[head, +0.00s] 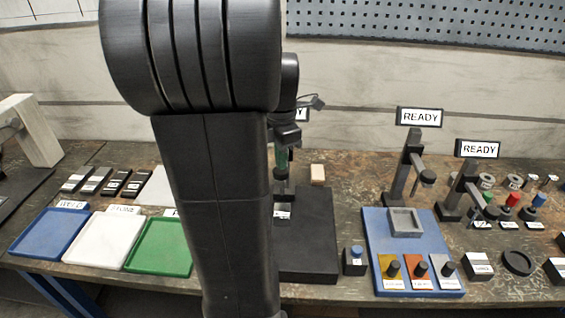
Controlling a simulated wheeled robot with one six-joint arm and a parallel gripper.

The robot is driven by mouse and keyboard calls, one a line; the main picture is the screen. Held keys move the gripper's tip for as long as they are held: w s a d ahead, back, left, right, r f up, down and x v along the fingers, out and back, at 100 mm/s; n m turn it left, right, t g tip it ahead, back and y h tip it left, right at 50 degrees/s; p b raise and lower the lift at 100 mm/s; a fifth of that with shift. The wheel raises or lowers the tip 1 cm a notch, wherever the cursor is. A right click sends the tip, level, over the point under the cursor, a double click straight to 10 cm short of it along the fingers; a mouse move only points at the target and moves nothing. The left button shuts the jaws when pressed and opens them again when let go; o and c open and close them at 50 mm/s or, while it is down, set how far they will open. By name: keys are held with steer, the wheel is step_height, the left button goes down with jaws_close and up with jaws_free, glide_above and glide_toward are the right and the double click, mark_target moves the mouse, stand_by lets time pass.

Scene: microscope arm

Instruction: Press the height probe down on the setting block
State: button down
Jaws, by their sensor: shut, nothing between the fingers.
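A dark upright part (284,188), which looks like the height probe, stands just under the gripper. I cannot tell whether they touch. Below it a small block with a white label (282,213), possibly the setting block, sits on the black base plate (308,250). The gap between probe and block is too small to judge. My arm hides the stand's left side.
A black button box (355,261) with a blue top stands right of the base. Further right are a blue board (376,228) with a grey frame and several knobs, and two stands with READY signs (419,117). Blue, white and green trays (160,268) lie left.

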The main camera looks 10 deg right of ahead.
mark_target(281, 177)
steer(key=shift+f+b, duration=2)
steer(key=shift+f, duration=1.3)
steer(key=shift+r, duration=0.25)
step_height(281, 177, up, 8)
steer(key=p, duration=0.7)
steer(key=shift+f, duration=0.25)
step_height(281, 177, up, 14)
steer(key=shift+f+b, duration=0.15)
steer(key=shift+b, duration=0.3)
